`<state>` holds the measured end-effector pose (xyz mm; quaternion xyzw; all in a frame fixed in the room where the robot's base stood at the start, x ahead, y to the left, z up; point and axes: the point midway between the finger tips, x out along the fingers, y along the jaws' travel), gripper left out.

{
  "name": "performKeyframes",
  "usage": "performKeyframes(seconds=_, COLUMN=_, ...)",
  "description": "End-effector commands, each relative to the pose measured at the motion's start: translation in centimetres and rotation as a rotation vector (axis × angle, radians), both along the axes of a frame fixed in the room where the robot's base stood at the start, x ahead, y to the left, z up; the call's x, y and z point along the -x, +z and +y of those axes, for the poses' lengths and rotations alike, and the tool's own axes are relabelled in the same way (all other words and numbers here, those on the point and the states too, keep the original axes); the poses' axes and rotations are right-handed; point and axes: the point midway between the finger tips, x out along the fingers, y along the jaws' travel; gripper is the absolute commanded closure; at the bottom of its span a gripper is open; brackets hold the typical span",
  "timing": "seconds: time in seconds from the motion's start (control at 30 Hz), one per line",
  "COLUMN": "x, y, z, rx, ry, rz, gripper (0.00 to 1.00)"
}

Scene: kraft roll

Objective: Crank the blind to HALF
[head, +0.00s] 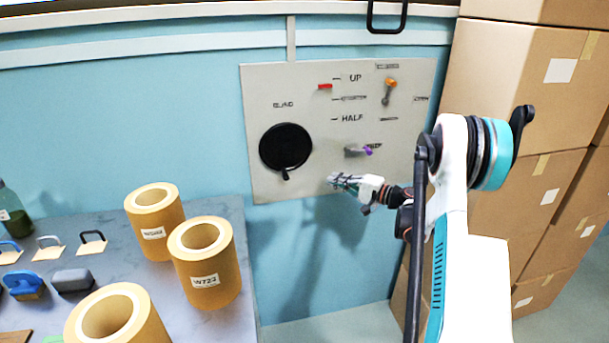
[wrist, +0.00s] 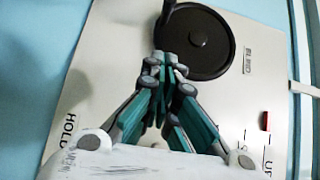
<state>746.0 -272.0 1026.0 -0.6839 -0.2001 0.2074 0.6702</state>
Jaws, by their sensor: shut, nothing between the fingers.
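A pale panel (head: 260,90) is fixed on the blue wall. On its left is a black round crank wheel (head: 286,147) under the label BLIND, with a small knob at its lower rim. A red marker (head: 325,86) sits near the UP mark, above the HALF mark. In the wrist view the crank wheel (wrist: 200,42) is just beyond my fingers, and the red marker (wrist: 264,121) is at lower right. My gripper (head: 334,180) is shut and empty, to the lower right of the wheel. Whether the fingertips touch the wheel or its knob cannot be told.
An orange-tipped lever (head: 390,84) and a purple-tipped lever (head: 367,150) stand out from the panel's right side. Stacked cardboard boxes (head: 500,90) stand at right. A table (head: 230,320) at left holds several kraft rolls (head: 208,275). Floor shows below the panel.

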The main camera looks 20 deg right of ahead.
Motion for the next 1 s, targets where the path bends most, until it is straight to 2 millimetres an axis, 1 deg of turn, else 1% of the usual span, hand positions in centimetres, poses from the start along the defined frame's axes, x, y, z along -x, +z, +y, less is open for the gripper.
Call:
performKeyframes(seconds=0.17, x=-1.4, y=-0.2, z=1.1, rx=-0.002, ry=0.004, rz=-0.001, gripper=1.0)
performKeyframes(seconds=0.6, x=-8.4, y=-0.4, z=5.7, rx=0.0, ry=0.003, rz=0.0, gripper=1.0)
performKeyframes(seconds=0.7, x=-8.6, y=-0.4, z=7.3, rx=0.0, ry=0.003, rz=0.0, gripper=1.0)
performKeyframes(seconds=0.8, x=-8.8, y=-0.4, z=8.4, rx=0.001, ry=0.003, rz=0.001, gripper=1.0)
performKeyframes(seconds=1.0, x=-9.0, y=-0.3, z=9.3, rx=0.001, ry=0.0, rz=0.001, gripper=1.0)
